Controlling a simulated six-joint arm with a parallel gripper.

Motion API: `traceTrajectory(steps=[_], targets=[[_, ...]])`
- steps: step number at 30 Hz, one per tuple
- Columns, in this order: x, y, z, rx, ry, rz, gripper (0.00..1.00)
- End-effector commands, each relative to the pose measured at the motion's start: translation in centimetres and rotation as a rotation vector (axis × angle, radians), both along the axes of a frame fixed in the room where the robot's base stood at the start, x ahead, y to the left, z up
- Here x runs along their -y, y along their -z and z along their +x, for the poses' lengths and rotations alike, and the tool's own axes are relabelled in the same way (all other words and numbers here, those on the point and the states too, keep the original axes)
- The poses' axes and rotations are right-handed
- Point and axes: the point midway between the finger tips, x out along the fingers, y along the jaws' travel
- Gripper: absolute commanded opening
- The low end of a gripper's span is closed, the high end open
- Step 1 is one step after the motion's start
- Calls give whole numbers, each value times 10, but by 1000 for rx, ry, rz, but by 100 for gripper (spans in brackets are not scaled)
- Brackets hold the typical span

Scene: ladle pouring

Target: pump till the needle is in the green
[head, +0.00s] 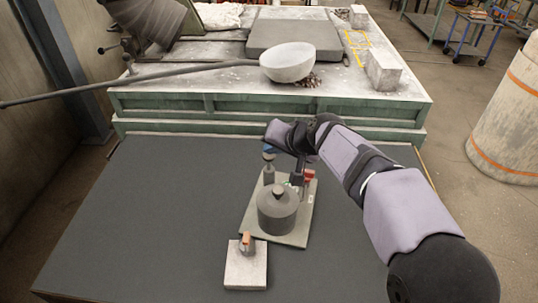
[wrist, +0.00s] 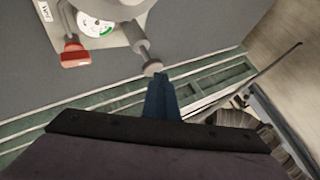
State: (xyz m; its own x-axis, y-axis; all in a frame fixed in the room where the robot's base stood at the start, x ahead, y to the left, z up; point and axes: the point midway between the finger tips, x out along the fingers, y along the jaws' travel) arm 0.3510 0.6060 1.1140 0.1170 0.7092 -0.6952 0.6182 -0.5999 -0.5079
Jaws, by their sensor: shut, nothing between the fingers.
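The pump unit stands on a pale base plate (head: 257,233) on the dark table, with a grey lidded cylinder (head: 277,212) at its front. Its upright plunger, topped by a round knob (head: 268,157), also shows in the wrist view (wrist: 152,68). A white round gauge (wrist: 95,26) has a green band on its right side; its needle is too small to read. A red handle (wrist: 75,55) sits beside the gauge. My gripper (wrist: 161,78) is shut and empty, its blue fingertips right at the knob; I cannot tell whether they touch it. It shows above the plunger in the head view (head: 269,149).
A pale square block (head: 246,273) with an orange-topped part stands in front of the pump. Behind is a green bench (head: 200,103) with a long-handled ladle (head: 287,63) and a grey block (head: 383,70). The left of the dark table (head: 150,210) is clear.

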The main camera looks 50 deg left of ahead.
Motion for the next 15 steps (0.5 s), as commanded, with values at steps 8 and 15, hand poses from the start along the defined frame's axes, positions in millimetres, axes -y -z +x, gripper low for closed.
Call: traceTrajectory(steps=[8,15], targets=[[0,5,0,-2,-2,-3,0],[1,9,-1,-2,-2,-5,0]])
